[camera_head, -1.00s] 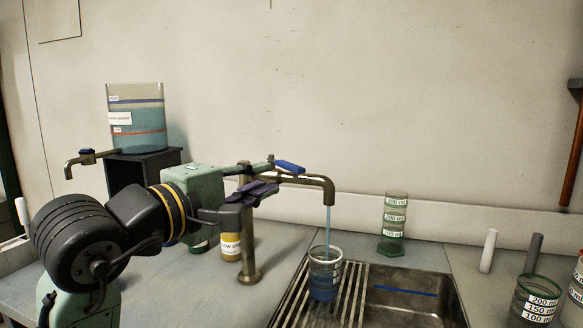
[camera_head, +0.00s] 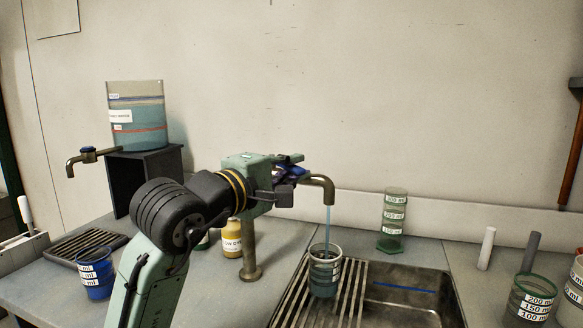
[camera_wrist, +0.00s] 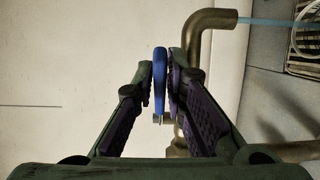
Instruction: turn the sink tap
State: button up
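The sink tap (camera_head: 329,188) has a bent brass spout on a brass post (camera_head: 250,255). A thin stream of water runs from it into a clear beaker (camera_head: 325,268) standing at the sink's ribbed rack. My gripper (camera_head: 290,172) is at the top of the tap and hides most of its blue lever in the head view. In the wrist view, the blue lever (camera_wrist: 160,75) stands between my two fingertips (camera_wrist: 162,80), which are close against its sides. The spout also shows in the wrist view (camera_wrist: 200,38), right of the fingers.
A metal sink (camera_head: 410,300) lies at front right, with a green measuring cylinder (camera_head: 393,220) behind it. Labelled beakers (camera_head: 530,300) and two rods stand at the right. A yellow bottle (camera_head: 231,238) is beside the tap post. A layered tank (camera_head: 137,120) on a black stand and a blue beaker (camera_head: 94,272) are left.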

grip_shut()
dwell(0.3)
